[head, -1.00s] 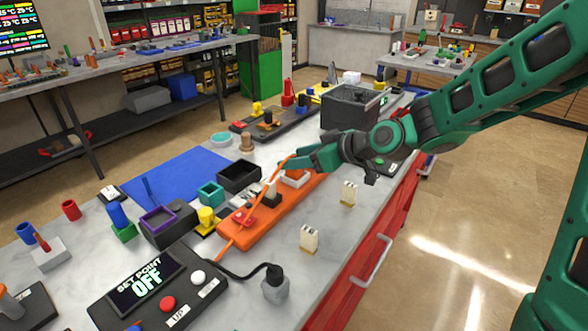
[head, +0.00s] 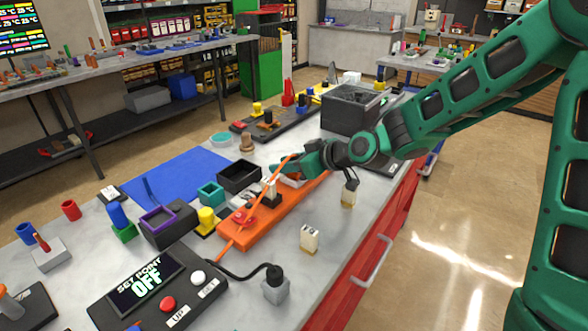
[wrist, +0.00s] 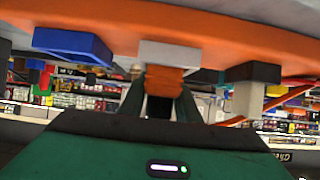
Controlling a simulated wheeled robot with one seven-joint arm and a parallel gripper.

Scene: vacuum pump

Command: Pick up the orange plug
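The orange plug (wrist: 165,80) shows in the wrist view, right by the white block (wrist: 170,54) on the orange power strip (wrist: 215,34). My gripper (wrist: 168,100) has its fingers on either side of the plug. They look open, though I cannot tell whether they touch it. In the head view, my gripper (head: 288,168) is at the far end of the orange strip (head: 262,222), beside the white block (head: 291,179). The plug itself is hidden there by my gripper and the orange cable.
A black bin (head: 240,177) stands to the left, a grey box (head: 352,107) behind. A pale connector (head: 310,238) stands on the worktop in front.

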